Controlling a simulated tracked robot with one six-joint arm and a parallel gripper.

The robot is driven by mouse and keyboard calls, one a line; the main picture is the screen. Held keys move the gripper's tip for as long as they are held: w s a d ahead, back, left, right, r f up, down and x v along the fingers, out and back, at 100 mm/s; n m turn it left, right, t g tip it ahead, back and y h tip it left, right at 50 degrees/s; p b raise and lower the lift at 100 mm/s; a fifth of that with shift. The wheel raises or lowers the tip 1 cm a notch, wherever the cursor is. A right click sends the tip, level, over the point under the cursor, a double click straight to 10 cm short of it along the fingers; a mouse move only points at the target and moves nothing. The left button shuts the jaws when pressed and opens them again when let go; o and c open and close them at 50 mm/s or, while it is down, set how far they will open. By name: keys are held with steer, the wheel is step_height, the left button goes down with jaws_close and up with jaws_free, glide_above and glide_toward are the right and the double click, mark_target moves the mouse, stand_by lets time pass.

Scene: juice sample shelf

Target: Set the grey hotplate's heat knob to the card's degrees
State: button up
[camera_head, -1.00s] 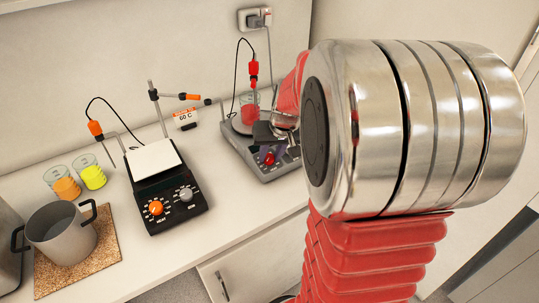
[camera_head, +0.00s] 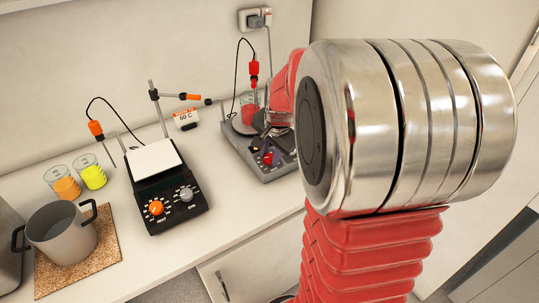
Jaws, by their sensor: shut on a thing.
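The grey hotplate (camera_head: 277,171) stands at the back right of the counter, with a beaker of red liquid (camera_head: 248,108) on its plate. Its red heat knob (camera_head: 267,158) is on the sloped front panel. My gripper (camera_head: 269,150) is at that panel, with its jaws shut on the red knob; the fingers are small and partly hidden by my arm. The knob's scale marks are too small to read. A small card (camera_head: 186,118) behind the hotplates, to the left of the grey one, seems to read 60 C.
A black hotplate (camera_head: 172,206) with an orange knob stands to the left. Two beakers (camera_head: 79,181), orange and yellow, and a metal pot (camera_head: 62,236) on a cork mat (camera_head: 78,268) are further left. A red probe (camera_head: 254,70) hangs over the red beaker.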

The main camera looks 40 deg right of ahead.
steer(key=m, duration=0.5)
stand_by(0.4)
steer(key=o, duration=1.1)
steer(key=shift+c, duration=0.2)
steer(key=shift+r, duration=0.1)
steer(key=v, duration=1.3)
steer(key=shift+r, duration=0.35)
steer(key=shift+w, duration=0.15)
